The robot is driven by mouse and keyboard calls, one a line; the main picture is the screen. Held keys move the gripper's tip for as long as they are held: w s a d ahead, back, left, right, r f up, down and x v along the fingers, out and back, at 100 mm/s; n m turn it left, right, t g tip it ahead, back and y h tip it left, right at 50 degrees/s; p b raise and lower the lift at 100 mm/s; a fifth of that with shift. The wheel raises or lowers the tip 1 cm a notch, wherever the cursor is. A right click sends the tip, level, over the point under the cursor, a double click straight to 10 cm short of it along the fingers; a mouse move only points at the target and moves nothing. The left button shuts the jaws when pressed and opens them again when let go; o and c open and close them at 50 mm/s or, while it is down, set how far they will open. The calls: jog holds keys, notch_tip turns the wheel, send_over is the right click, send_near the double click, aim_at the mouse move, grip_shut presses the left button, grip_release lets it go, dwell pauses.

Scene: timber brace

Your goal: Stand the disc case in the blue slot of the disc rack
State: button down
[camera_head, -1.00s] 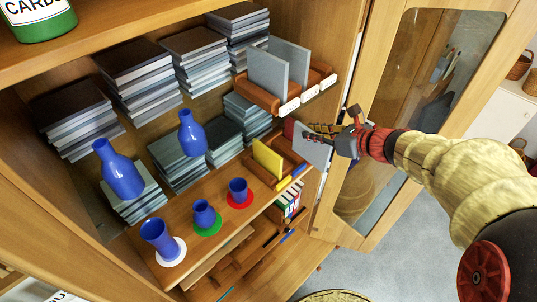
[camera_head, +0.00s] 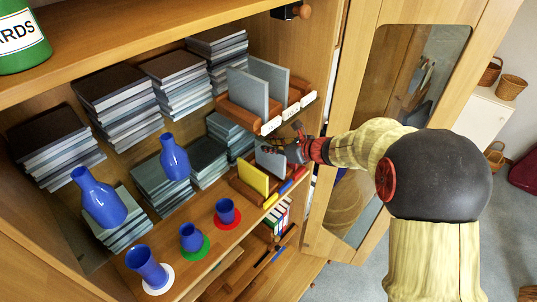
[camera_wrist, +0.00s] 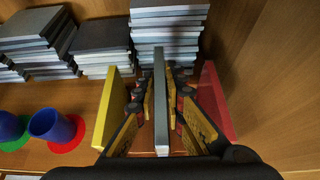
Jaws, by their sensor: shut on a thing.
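My gripper (camera_head: 292,150) is shut on a grey disc case (camera_head: 270,161), which stands upright on edge. In the wrist view the grey disc case (camera_wrist: 161,110) is between the two fingers, with a yellow case (camera_wrist: 113,108) to its left and a red case (camera_wrist: 217,100) to its right. The lower disc rack (camera_head: 243,190) has yellow, blue and red labels on its front. The yellow case (camera_head: 252,177) stands in the slot at the yellow label. The grey case is over or in the middle slot, in line with the blue label (camera_head: 286,187); its bottom edge is hidden.
A higher rack (camera_head: 240,115) with white labels holds grey cases just above my gripper. Stacks of cases (camera_head: 160,190) stand behind. Blue cups (camera_head: 191,238) stand on coloured discs to the left. The open glass door (camera_head: 400,100) is to the right.

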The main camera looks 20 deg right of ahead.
aim_at(268, 154)
jog(key=shift+w+a+f, duration=0.1)
jog(key=shift+w+f, duration=0.15)
jog(key=shift+f, duration=0.8)
jog(key=shift+w+a+f, duration=0.1)
jog(key=shift+w+f, duration=0.15)
jog(key=shift+f, duration=0.75)
jog(key=shift+f, duration=0.15)
jog(key=c, duration=1.8)
grip_release()
jog(key=shift+c, duration=0.2)
